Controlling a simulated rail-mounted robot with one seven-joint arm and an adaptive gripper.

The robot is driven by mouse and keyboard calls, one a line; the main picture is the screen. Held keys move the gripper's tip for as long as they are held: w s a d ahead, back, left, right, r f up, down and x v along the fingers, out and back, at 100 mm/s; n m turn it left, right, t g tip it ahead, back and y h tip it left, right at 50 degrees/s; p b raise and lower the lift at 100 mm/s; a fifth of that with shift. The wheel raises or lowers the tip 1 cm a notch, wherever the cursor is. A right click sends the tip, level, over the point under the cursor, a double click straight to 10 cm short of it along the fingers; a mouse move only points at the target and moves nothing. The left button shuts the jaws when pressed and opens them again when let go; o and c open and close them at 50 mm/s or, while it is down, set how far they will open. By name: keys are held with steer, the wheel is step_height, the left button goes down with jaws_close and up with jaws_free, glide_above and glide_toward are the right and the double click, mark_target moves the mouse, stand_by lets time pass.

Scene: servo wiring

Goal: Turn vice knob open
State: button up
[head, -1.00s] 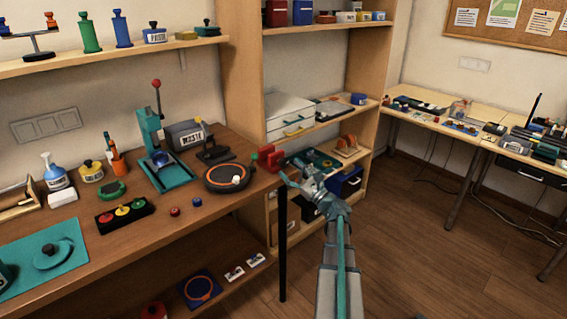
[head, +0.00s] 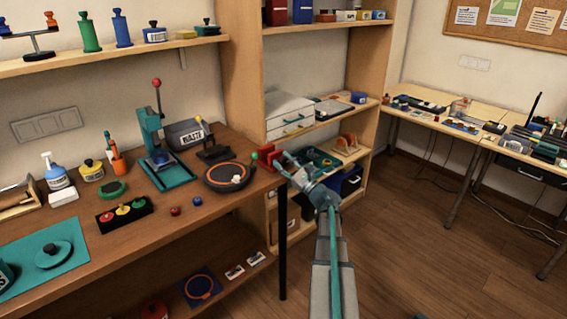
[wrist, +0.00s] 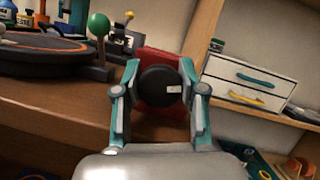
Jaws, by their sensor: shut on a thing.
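The red vice (head: 269,158) sits at the right end of the brown workbench. In the wrist view, its red body (wrist: 160,58) stands behind a round black knob (wrist: 160,87) with a small white mark on its face. My gripper (head: 284,162) is at the vice's right side. In the wrist view, my gripper (wrist: 160,90) has one teal finger on each side of the knob and is shut on it. The contact faces of the fingers are partly hidden by the finger links.
A green ball on a stem (wrist: 98,25) stands left of the vice, beside a dark round turntable (head: 229,177). The shelf unit with white drawers (head: 290,116) is behind and to the right. Open floor lies right of my arm.

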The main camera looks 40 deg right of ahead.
steer(key=shift+c, duration=0.6)
steer(key=shift+f+n+y+b, duration=0.15)
steer(key=shift+n+y+b, duration=0.25)
steer(key=shift+n+b, duration=0.55)
steer(key=shift+n, duration=0.15)
steer(key=o, duration=1.2)
steer(key=shift+c, duration=0.2)
steer(key=shift+s, duration=0.1)
steer(key=v, duration=1.1)
steer(key=shift+s+d, duration=0.2)
steer(key=shift+s, duration=0.25)
